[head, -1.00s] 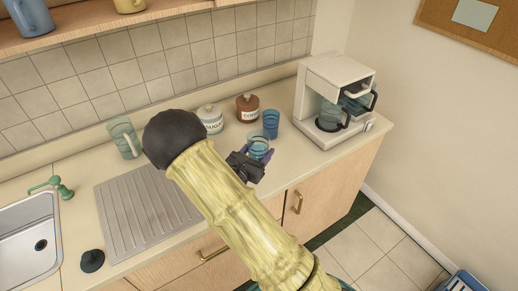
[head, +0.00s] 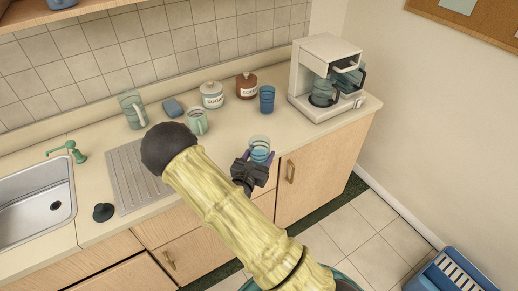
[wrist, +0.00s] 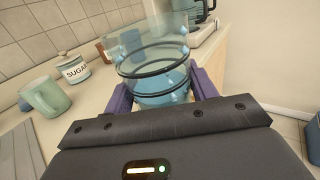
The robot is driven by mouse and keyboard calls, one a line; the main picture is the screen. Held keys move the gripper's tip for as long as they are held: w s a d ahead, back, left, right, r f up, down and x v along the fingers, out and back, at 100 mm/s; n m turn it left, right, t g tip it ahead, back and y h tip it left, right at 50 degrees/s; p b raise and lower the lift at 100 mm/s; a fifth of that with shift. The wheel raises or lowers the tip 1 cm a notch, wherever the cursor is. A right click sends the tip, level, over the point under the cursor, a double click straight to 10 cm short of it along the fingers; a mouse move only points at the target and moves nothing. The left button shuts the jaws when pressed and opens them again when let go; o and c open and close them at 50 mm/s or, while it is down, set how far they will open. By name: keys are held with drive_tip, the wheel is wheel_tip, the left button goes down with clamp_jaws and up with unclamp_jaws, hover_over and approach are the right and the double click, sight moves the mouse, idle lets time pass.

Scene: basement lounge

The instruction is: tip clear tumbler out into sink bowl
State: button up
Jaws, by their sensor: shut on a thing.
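My gripper (head: 257,160) is shut on the clear tumbler (head: 260,145), which has dark bands and looks bluish low down. In the wrist view the tumbler (wrist: 155,72) stands between the purple fingers, roughly upright. In the head view it appears over the counter's front edge; I cannot tell its height. The steel sink bowl (head: 37,206) is at the far left of the head view, with its dark drain showing and a green tap (head: 70,150) behind it.
A ribbed drainboard (head: 133,180) and a black plug (head: 103,212) lie beside the sink. A green mug (head: 197,121), blue sponge (head: 173,107), tall green pitcher (head: 133,110), sugar jar (head: 212,95), brown canister (head: 246,86), blue cup (head: 267,99) and coffee maker (head: 325,85) stand on the counter.

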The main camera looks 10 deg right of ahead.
drive_tip(key=s+f+n+t+y, duration=0.1)
drive_tip(key=s+f+n+y, duration=0.2)
drive_tip(key=f+y, duration=0.2)
drive_tip(key=s+f+n+t+y, duration=0.2)
drive_tip(key=s+f+n+y, duration=0.2)
drive_tip(key=f, duration=0.8)
drive_tip(key=shift+y, duration=1)
